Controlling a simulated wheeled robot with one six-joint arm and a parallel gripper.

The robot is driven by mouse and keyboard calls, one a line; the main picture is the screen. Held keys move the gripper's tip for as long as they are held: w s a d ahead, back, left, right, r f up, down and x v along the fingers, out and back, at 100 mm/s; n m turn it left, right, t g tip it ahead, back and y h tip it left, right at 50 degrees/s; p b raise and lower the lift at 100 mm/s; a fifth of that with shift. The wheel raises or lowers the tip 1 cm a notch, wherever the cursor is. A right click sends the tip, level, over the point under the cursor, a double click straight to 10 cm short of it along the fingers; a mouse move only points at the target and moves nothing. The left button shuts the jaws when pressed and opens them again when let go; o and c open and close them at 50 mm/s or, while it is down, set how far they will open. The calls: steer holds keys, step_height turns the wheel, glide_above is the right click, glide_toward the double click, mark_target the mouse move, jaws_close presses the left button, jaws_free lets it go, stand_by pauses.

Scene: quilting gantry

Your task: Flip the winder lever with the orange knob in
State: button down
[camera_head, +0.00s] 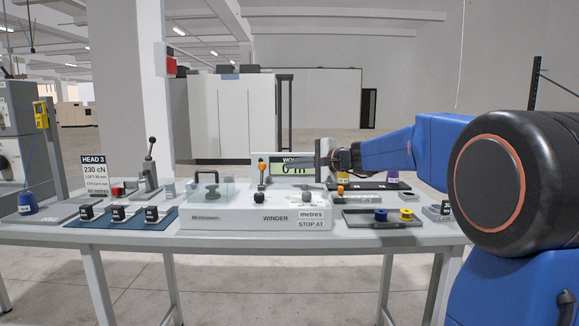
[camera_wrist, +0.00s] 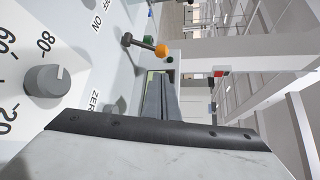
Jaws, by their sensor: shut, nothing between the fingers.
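The winder (camera_head: 240,217) is a light grey box on the table, labelled WINDER. Its lever with the orange knob (camera_head: 262,166) stands up from the top of the box, in front of the display's left edge. In the wrist view the orange knob (camera_wrist: 161,50) sits on a dark arm leading left to a pivot near the ON mark. My gripper (camera_head: 283,162) reaches in from the right, just right of the lever. In the wrist view my gripper (camera_wrist: 160,78) is shut and empty, its tips pointing towards the knob with a small gap visible.
A display (camera_head: 290,167) reading 0 m stands behind the winder. A grey dial (camera_wrist: 46,81) with numbers is on the panel in the wrist view. A clear cover (camera_head: 213,190) is over the winder's left part. A tray (camera_head: 380,222) with blue and yellow spools lies to the right.

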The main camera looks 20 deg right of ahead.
mark_target(262, 175)
steer(key=x, duration=0.8)
steer(key=shift+w+a+f, duration=0.1)
steer(key=shift+f, duration=0.05)
steer(key=shift+s+a+r, duration=0.1)
steer(key=shift+s+r, duration=0.15)
steer(key=shift+s, duration=0.1)
stand_by(0.4)
steer(key=shift+s+a+r, duration=0.1)
steer(key=shift+s, duration=0.1)
steer(key=shift+s+a+r, duration=0.15)
steer(key=shift+s, duration=0.35)
steer(key=shift+s+a+r, duration=0.15)
steer(key=shift+s, duration=0.35)
steer(key=shift+s+a+f, duration=0.1)
steer(key=shift+s+a, duration=0.15)
steer(key=shift+s, duration=0.4)
steer(key=shift+s+a+f, duration=0.1)
steer(key=shift+s+a, duration=0.15)
steer(key=shift+s, duration=0.4)
steer(key=shift+d, duration=0.1)
